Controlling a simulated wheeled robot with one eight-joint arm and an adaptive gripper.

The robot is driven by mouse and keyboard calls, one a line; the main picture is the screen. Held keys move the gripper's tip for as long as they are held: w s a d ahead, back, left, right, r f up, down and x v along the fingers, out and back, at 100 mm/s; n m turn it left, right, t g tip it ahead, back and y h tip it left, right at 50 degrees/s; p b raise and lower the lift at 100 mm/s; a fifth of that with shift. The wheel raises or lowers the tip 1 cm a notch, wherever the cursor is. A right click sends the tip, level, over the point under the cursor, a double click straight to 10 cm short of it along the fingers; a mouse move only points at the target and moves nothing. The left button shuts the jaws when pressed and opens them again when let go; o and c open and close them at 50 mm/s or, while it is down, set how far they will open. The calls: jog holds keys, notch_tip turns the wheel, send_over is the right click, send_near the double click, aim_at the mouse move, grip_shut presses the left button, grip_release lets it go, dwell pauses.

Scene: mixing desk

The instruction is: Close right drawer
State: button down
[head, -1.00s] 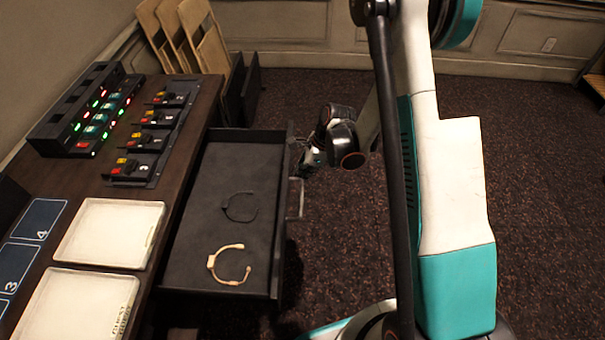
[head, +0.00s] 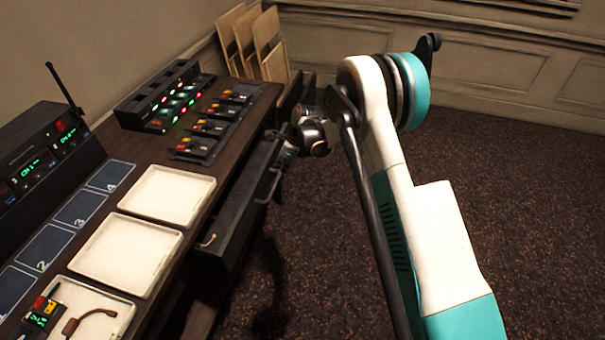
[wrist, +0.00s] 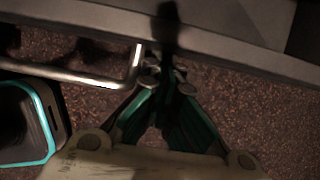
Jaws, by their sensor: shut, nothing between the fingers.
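The right drawer (head: 248,205) is a dark drawer under the desk top. It stands out a short way from the desk, with only a narrow strip of its inside showing. Part of a tan headset band (head: 208,240) shows in that strip. The drawer's metal bar handle (head: 272,185) is on its outer face, and it also shows in the wrist view (wrist: 85,77). My gripper (wrist: 166,75) is shut and empty, its fingertips at the drawer's front face, just right of the handle in the wrist view. Whether they touch the face is hard to tell.
The desk top carries white trays (head: 170,194), a lit mixing unit (head: 165,97), switch blocks (head: 208,130) and a radio unit (head: 45,150). The carpet (head: 480,190) right of my arm is clear.

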jog(key=a, duration=0.2)
jog(key=w+a, duration=0.1)
jog(key=a, duration=0.1)
jog(key=w+a, duration=0.1)
jog(key=a, duration=0.1)
jog(key=shift+w+a, duration=0.15)
